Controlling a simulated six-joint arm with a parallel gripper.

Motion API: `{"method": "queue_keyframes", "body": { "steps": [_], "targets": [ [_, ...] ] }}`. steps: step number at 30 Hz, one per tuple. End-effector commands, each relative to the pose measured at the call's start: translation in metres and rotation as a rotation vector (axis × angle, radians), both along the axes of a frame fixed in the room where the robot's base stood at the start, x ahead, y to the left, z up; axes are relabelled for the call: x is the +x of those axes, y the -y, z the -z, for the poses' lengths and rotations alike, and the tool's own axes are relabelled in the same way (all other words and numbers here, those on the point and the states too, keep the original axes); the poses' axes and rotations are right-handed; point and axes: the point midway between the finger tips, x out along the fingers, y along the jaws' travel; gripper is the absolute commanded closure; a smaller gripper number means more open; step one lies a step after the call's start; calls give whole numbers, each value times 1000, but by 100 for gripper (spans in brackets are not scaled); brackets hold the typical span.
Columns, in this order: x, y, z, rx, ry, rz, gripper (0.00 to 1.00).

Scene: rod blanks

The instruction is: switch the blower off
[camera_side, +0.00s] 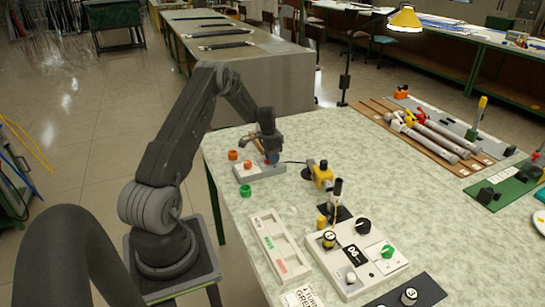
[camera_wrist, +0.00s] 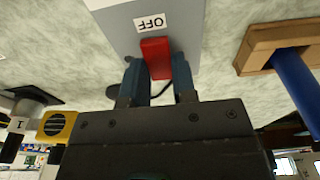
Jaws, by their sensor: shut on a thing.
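The switch box is a light grey box (camera_side: 262,174) near the left edge of the bench in the side view. In the wrist view the box (camera_wrist: 112,28) carries a white OFF label (camera_wrist: 153,23), upside down there, with a red lever (camera_wrist: 156,60) beside it. My gripper (camera_wrist: 152,82) has its blue fingers on either side of the red lever, shut on it. In the side view my gripper (camera_side: 271,158) is low over the box and hides the lever. A yellow and black unit (camera_side: 322,176), likely the blower, stands right of the box; a dark cable runs towards it.
Orange knobs (camera_side: 232,155) and a green knob (camera_side: 245,190) stand close by the box. A white control panel (camera_side: 352,262) and a labelled tray (camera_side: 279,247) lie nearer the camera. Rods (camera_side: 440,138) lie on a rack at right. In the wrist view a blue cylinder (camera_wrist: 297,83) stands right of the fingers.

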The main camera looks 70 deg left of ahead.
Motion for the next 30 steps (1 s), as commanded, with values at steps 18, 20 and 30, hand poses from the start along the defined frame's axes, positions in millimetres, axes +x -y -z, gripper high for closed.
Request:
{"method": "queue_keyframes", "body": {
  "steps": [18,20,30],
  "targets": [
    [0,0,0,2,17,0,49],
    [0,0,0,2,17,0,49],
    [-2,-1,-14,4,18,-1,49]
  ]
}}
